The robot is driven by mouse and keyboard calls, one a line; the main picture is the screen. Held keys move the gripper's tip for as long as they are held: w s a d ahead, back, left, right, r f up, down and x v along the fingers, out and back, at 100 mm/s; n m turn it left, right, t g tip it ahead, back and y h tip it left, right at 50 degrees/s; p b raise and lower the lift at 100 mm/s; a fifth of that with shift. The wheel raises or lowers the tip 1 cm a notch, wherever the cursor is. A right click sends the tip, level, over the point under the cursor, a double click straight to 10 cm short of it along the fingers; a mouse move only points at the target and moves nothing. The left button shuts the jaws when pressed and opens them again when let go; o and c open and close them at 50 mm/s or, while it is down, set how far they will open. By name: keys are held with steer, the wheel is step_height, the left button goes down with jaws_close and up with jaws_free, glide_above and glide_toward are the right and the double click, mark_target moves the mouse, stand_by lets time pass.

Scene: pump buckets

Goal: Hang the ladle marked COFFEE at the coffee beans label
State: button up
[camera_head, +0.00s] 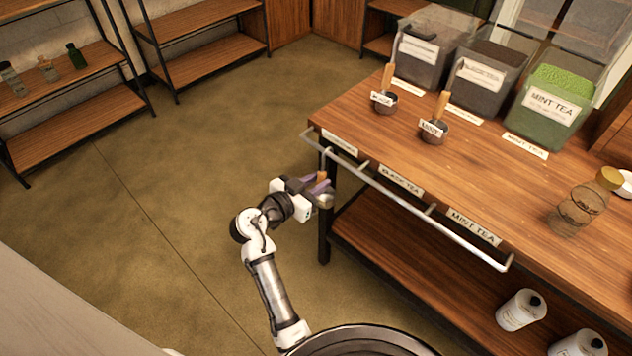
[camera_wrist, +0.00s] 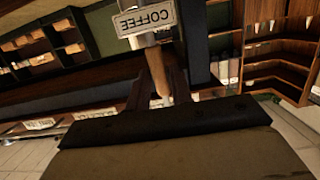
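My gripper (camera_head: 317,190) is at the left end of the table's front rail (camera_head: 430,214), beside the table corner. In the wrist view its fingers (camera_wrist: 166,88) are shut on the wooden handle of the ladle marked COFFEE (camera_wrist: 157,68). The COFFEE tag (camera_wrist: 146,19) appears upside down there. In the head view only a bit of the handle (camera_head: 321,177) shows; the ladle's bowl is hidden. The leftmost front-edge label (camera_head: 340,144) is too small to read. The black tea label (camera_head: 401,180) and mint tea label (camera_head: 474,227) follow to its right.
Two other ladles stand on the table (camera_head: 480,170), one with an unclear tag (camera_head: 384,99) and one marked MINT (camera_head: 433,128). Clear bins line the back. A jar (camera_head: 580,205) stands at right, white bottles (camera_head: 521,309) below. The floor left of the table is open.

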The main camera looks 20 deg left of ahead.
steer(key=o, duration=0.3)
steer(key=shift+s, duration=0.1)
steer(key=b+v, duration=0.2)
steer(key=v, duration=1.1)
steer(key=shift+s+a+r, duration=0.1)
steer(key=shift+s+r, duration=0.05)
steer(key=shift+s, duration=0.15)
